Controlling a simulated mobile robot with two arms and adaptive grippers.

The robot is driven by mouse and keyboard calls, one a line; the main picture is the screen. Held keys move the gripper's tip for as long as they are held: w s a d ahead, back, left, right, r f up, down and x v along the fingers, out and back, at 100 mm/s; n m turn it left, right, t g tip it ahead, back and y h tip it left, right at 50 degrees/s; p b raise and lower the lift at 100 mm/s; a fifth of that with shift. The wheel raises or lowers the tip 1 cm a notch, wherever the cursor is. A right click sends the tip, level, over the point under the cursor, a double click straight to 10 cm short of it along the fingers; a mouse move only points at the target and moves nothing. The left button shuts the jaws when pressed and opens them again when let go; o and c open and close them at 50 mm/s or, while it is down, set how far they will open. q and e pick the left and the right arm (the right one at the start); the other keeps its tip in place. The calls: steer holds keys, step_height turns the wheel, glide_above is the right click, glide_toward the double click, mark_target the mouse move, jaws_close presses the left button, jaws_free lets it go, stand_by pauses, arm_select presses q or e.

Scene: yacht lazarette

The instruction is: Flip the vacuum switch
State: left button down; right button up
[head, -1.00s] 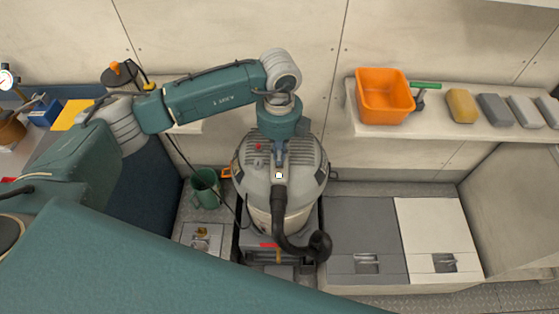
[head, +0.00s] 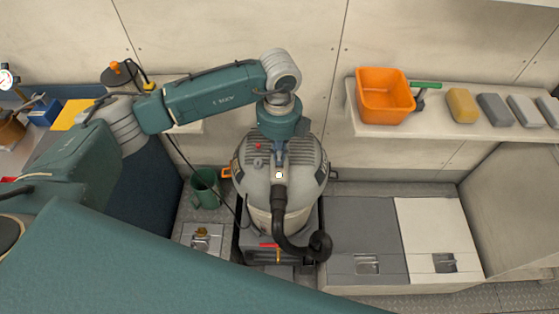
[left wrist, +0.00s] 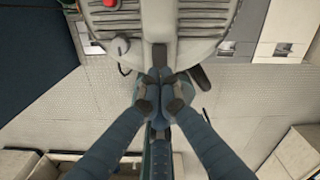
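My left gripper (head: 279,162) points down at the top's front middle. In the left wrist view its fingers (left wrist: 161,77) are shut together, just short of a dark block (left wrist: 160,56); contact is unclear. My right gripper is out of view.
A black hose (head: 281,222) hangs from the vacuum's front. A green bucket (head: 205,188) stands close on its left. Lidded lockers (head: 365,230) are on the right. A shelf (head: 365,130) above them holds an orange tub (head: 384,96) and several blocks.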

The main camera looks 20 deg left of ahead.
arm_select(q)
steer(key=shift+f+b, duration=0.35)
steer(key=shift+f, duration=0.15)
steer(key=shift+f+b, duration=0.75)
steer(key=shift+f, duration=0.2)
stand_by(0.5)
steer(key=shift+s, duration=0.1)
steer(key=shift+r+p, duration=0.65)
steer(key=shift+r, duration=0.2)
steer(key=shift+r+p, duration=1.55)
steer(key=shift+r, duration=1.15)
